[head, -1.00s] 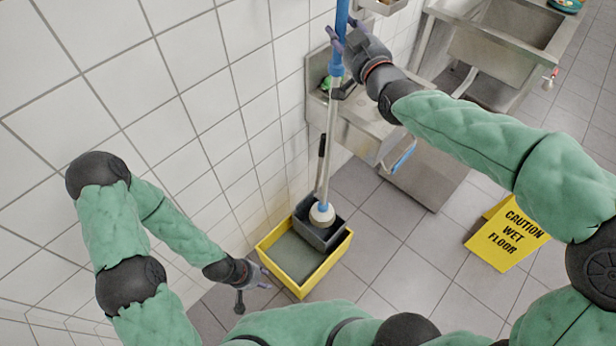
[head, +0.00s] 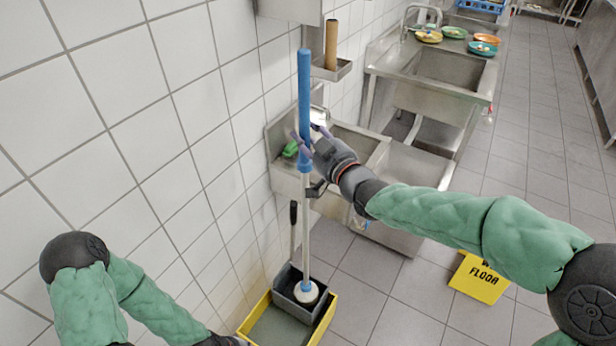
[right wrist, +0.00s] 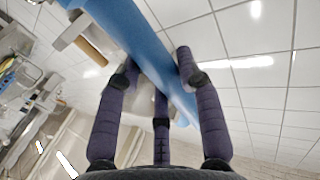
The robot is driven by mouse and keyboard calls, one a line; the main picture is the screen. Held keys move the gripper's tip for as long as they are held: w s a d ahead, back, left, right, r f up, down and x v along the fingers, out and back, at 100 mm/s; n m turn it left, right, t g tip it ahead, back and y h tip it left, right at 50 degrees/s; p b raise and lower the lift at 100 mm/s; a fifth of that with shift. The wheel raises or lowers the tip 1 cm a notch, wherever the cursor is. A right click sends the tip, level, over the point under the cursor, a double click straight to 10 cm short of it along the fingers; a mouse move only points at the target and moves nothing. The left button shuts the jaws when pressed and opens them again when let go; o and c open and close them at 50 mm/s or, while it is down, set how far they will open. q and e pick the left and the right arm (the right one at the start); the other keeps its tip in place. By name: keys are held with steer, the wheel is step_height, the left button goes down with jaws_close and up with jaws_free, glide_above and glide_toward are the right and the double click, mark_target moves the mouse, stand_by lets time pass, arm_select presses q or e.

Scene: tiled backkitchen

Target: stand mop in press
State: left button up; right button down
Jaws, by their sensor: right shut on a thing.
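The mop (head: 304,110) is upright, with a blue upper handle, a pale lower shaft and a round white head (head: 306,293) with a blue collar. My right gripper (head: 311,138) is shut on the blue handle; the right wrist view shows its dark fingers around the handle (right wrist: 135,45). The grey press (head: 285,281) sits on the yellow bucket (head: 326,318) at the bottom of the head view. The mop head overlaps the press opening; I cannot tell whether it rests inside or hangs above. My left gripper is mostly cut off at the bottom edge, left of the bucket.
The press's black-gripped lever (head: 293,213) stands just left of the mop shaft. A steel hand sink (head: 290,180) is on the wall behind the mop. A yellow wet-floor sign (head: 480,280) stands at the right. Tiled floor is clear between bucket and sign.

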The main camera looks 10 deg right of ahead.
mark_target(308, 169)
step_height(308, 169, down, 10)
steer(key=shift+r+b, duration=0.1)
steer(key=shift+b, duration=1.15)
steer(key=c, duration=0.8)
jaws_free()
steer(key=shift+f, duration=0.3)
